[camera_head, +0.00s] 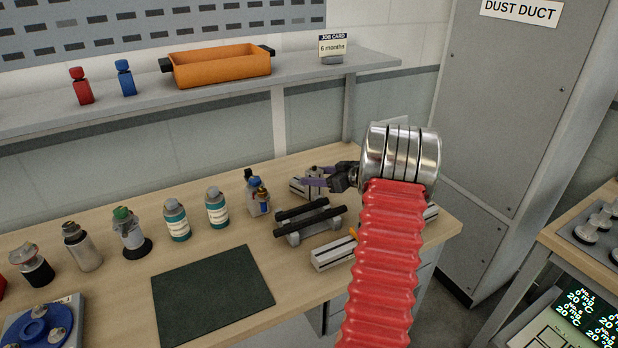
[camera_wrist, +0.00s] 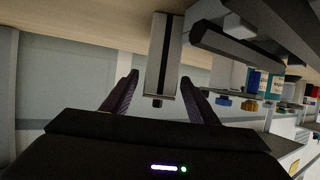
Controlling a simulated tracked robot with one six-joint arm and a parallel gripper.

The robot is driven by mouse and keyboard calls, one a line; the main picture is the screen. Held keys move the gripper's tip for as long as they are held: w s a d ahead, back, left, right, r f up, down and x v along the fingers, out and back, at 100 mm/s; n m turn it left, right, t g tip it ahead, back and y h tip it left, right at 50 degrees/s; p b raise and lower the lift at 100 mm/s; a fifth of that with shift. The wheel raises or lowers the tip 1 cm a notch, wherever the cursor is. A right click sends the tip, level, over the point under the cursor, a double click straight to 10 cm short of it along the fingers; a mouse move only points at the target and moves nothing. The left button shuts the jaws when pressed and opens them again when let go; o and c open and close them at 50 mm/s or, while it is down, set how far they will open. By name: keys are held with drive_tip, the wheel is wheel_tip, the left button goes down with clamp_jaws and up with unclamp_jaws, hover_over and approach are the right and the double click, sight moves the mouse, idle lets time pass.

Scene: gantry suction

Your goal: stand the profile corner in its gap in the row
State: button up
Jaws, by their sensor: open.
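My gripper (camera_head: 318,182) is over the right part of the bench, its purple-grey fingers pointing left in the head view. In the wrist view my gripper (camera_wrist: 157,88) is open, its two fingers apart. A grey metal profile piece (camera_wrist: 164,50), likely the profile corner, shows between the fingers, with a visible space on each side. In the head view a pale grey piece (camera_head: 299,187) shows beside the fingers, partly hidden by them. A row of bottles, with teal bottles (camera_head: 217,208) among them, runs along the bench. I cannot tell which gap belongs to the corner.
A black-railed fixture (camera_head: 310,222) and a lying profile bar (camera_head: 333,254) are close in front of my gripper. A dark green mat (camera_head: 212,294) lies bare at the front. A shelf (camera_head: 225,92) with an orange tray (camera_head: 221,69) runs above the bench.

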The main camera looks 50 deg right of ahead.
drive_tip(key=v, duration=0.8)
drive_tip(key=shift+s, duration=0.35)
drive_tip(key=shift+r, duration=0.1)
drive_tip(key=w+a+r+h, duration=0.55)
drive_tip(key=w+r, duration=0.25)
drive_tip(key=r, duration=0.4)
drive_tip(key=a+r+m+g+h, duration=0.1)
drive_tip(key=a+r+m+h, duration=0.1)
drive_tip(key=a+r, duration=0.65)
drive_tip(key=s+a+f+g+y, duration=0.2)
drive_tip(key=s+a, duration=0.6)
drive_tip(key=a, duration=0.4)
drive_tip(key=s+a+f+g+y, duration=0.2)
drive_tip(key=s+a+f, duration=0.3)
drive_tip(key=s+a, duration=0.4)
drive_tip(key=s+a+f+n+g+y, duration=0.1)
drive_tip(key=s+a+f, duration=0.3)
drive_tip(key=a, duration=1.2)
drive_tip(key=s+g+y, duration=0.1)
drive_tip(key=s, duration=0.3)
drive_tip(key=shift+s+a+g, duration=0.3)
drive_tip(key=shift+s+g, duration=0.1)
drive_tip(key=shift+f, duration=0.1)
